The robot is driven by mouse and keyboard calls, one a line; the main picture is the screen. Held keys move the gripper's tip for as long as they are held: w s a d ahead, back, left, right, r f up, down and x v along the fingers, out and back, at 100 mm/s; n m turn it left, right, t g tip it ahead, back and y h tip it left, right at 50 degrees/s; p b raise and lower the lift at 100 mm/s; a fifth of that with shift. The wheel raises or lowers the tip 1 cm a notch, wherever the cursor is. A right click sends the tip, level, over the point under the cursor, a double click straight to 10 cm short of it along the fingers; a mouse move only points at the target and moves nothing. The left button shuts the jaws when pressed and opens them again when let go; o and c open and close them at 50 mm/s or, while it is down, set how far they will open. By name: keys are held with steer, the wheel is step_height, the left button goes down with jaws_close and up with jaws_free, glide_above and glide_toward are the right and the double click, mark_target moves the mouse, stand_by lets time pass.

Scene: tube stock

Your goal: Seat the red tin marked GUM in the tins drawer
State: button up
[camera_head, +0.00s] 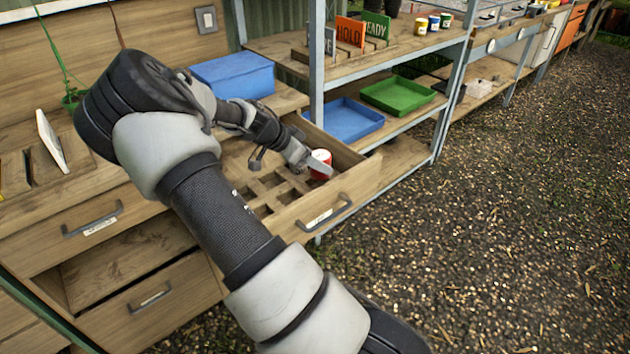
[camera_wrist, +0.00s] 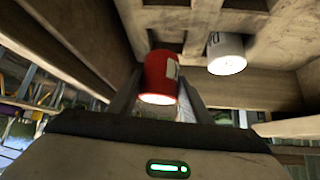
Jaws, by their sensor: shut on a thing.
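The red tin (camera_head: 321,157) is between the fingers of my gripper (camera_head: 319,166), above the open drawer near its right front corner. In the wrist view the red tin (camera_wrist: 160,76) sits between both fingers of my gripper (camera_wrist: 160,95), which is shut on it. It has a pale label edge, but I cannot read the marking. The tins drawer (camera_head: 362,186) is pulled out and has a wooden grid of square compartments. A white tin (camera_wrist: 226,55) stands in the drawer beside the red tin. My arm hides part of the drawer in the head view.
A blue tray (camera_head: 345,120) and a green tray (camera_head: 398,94) lie on the shelf to the right. A blue box (camera_head: 233,75) stands behind the drawer. The drawer's side walls (camera_wrist: 95,30) rise close around my gripper. Gravel ground at right is open.

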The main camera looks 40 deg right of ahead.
mark_target(311, 174)
steer(key=shift+w+r, duration=0.2)
steer(key=shift+r, duration=0.1)
steer(key=shift+f, duration=0.15)
steer(key=shift+f+b, duration=0.8)
steer(key=shift+f, duration=0.8)
steer(key=shift+f+b, duration=1.3)
steer(key=shift+f, duration=0.25)
